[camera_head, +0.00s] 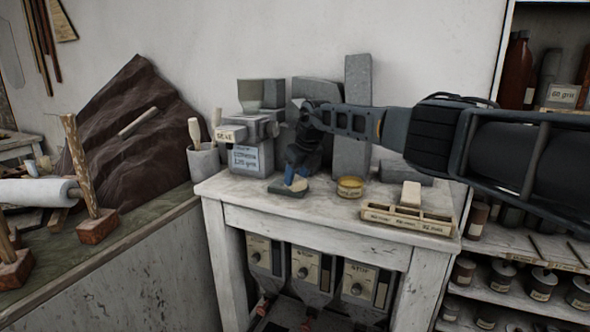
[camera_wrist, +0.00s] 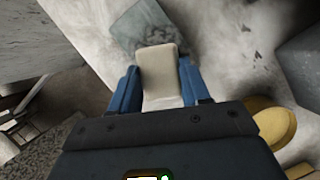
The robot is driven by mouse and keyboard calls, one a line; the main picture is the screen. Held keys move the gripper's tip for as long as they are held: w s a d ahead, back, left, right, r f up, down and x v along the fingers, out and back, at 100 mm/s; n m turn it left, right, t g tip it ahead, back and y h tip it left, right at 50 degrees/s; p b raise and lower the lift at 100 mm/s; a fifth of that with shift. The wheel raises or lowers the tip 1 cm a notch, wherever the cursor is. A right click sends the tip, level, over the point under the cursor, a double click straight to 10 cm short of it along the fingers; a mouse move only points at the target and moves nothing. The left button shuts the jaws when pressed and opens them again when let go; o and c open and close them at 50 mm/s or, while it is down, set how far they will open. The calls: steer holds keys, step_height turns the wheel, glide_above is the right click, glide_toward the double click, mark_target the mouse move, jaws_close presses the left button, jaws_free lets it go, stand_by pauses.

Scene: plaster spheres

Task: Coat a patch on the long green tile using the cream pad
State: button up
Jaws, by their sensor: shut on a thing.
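My gripper (camera_head: 295,178) points down over the left part of the white bench, its blue fingers shut on the cream pad. In the wrist view the cream pad (camera_wrist: 160,75) sits between the blue fingers of my gripper (camera_wrist: 160,88). The grey-green tile (camera_head: 284,191) lies on the bench under the gripper. In the wrist view the tile (camera_wrist: 128,28) extends beyond the pad's far end, with a darker mottled patch beside that end. The pad's end overlaps the tile in view; I cannot tell whether they touch. The pad and fingers hide part of the tile.
A round yellow tin (camera_head: 349,187) stands right of the tile. A labelled wooden rack (camera_head: 408,217) with a pale block (camera_head: 411,194) sits at the front right. Grey stone slabs (camera_head: 357,120) and a grey machine (camera_head: 250,130) stand behind. The bench front is clear.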

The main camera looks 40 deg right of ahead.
steer(key=shift+s+r+p, duration=0.1)
steer(key=shift+s+p, duration=0.25)
steer(key=shift+p, duration=0.3)
steer(key=shift+s, duration=0.1)
steer(key=shift+s+r+p, duration=0.1)
steer(key=shift+s+p, duration=0.3)
steer(key=shift+p, duration=0.35)
steer(key=shift+s+a+f+p, duration=0.1)
steer(key=shift+s+f+p, duration=0.2)
steer(key=shift+s, duration=0.1)
steer(key=shift+w+f+b, duration=0.15)
steer(key=shift+w+b, duration=0.4)
steer(key=shift+b, duration=0.55)
steer(key=shift+w+b, duration=0.35)
steer(key=shift+b, duration=0.15)
steer(key=shift+w+b, duration=0.1)
steer(key=shift+b, duration=0.2)
